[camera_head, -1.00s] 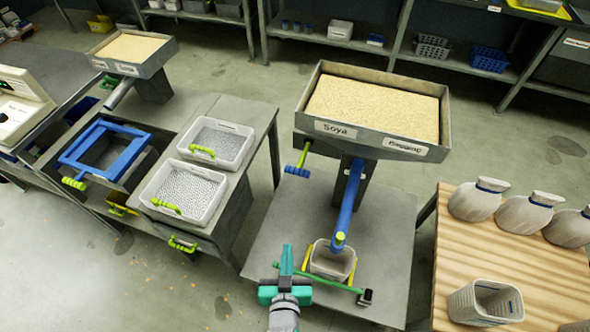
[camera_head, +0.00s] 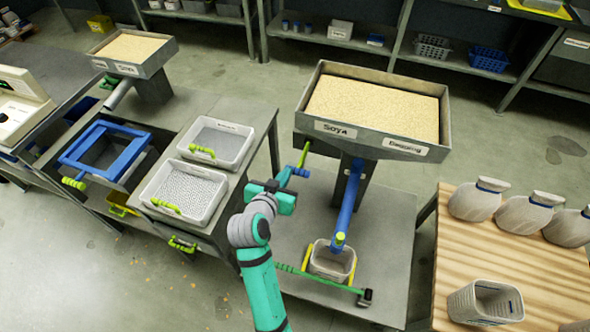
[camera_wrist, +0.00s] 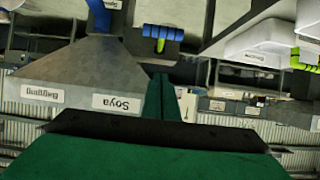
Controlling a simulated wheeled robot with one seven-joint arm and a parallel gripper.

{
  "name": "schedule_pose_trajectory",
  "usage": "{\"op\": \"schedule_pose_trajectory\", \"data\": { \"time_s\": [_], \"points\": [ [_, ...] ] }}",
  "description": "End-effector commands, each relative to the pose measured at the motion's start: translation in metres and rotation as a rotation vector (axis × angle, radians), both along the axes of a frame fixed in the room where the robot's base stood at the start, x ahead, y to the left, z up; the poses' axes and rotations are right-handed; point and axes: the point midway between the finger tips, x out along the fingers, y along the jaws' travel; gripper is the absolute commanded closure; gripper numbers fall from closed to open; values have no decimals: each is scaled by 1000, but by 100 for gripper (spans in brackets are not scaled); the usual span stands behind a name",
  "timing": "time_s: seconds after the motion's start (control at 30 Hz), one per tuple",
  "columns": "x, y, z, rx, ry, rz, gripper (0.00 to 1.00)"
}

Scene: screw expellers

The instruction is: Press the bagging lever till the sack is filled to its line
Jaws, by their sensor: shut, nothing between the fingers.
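The Soya hopper (camera_head: 334,130) has a Bagging label on its front. A yellow-green crank with a blue grip hangs at its left; the grip shows in the wrist view (camera_wrist: 163,33). A blue tube (camera_head: 347,205) slopes down to an open beige sack (camera_head: 331,264) between yellow brackets. A green lever (camera_head: 335,282) with a ribbed left end and a dark block at its right end crosses in front of the sack. The sack's line and fill level cannot be made out. My gripper (camera_head: 284,179) is shut and empty, close to the blue grip; contact cannot be told.
Two white trays (camera_head: 187,192) stand on the bench to the left, near my arm. A wooden table (camera_head: 550,270) at the right holds tied sacks (camera_head: 474,202) and an open basket (camera_head: 486,303). The grey stand top (camera_head: 385,260) is clear right of the sack.

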Motion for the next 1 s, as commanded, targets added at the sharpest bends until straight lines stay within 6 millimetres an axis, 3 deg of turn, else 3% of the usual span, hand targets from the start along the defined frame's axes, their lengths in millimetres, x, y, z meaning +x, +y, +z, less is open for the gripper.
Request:
{"op": "schedule_pose_trajectory", "data": {
  "time_s": [0.37,0.9,1.0],
  "points": [
    [6,-3,-4,-1,0,0,100],
    [87,-29,-44,-1,1,0,100],
    [82,-27,-61,-1,5,1,100]
  ]
}}
